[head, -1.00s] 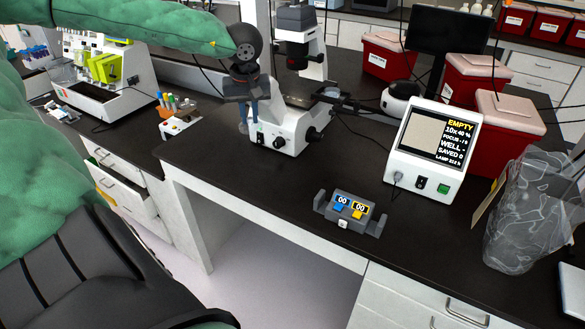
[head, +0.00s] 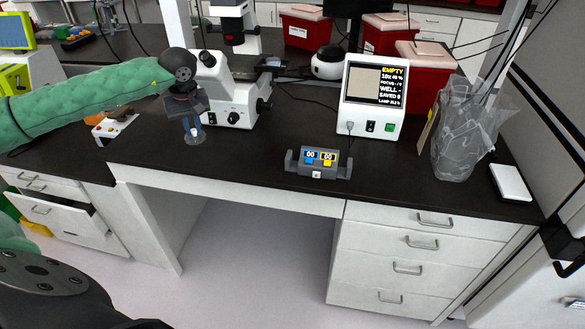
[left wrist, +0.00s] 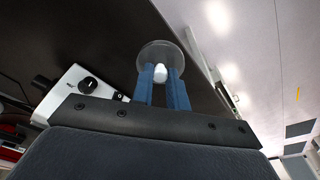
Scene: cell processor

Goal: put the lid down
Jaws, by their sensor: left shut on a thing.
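My left gripper (head: 193,132) comes in from the left, fingers pointing down, near the left front side of the white microscope. Its two blue fingers are shut on a clear round lid (head: 196,138), seen as a faint disc at the fingertips. In the left wrist view the lid (left wrist: 152,47) is a transparent disc beyond the fingertips (left wrist: 162,75), with a whitish rounded piece between them. The lid looks to be held near or above the dark bench top (head: 240,160); I cannot tell whether it touches. My right gripper is not in view.
The microscope (head: 225,105) stands just right of the gripper. A grey counter with two displays (head: 319,163), a white screen device (head: 372,100), a clear bag (head: 460,135) and red bins (head: 425,70) are farther right. Bare bench lies in front of the microscope.

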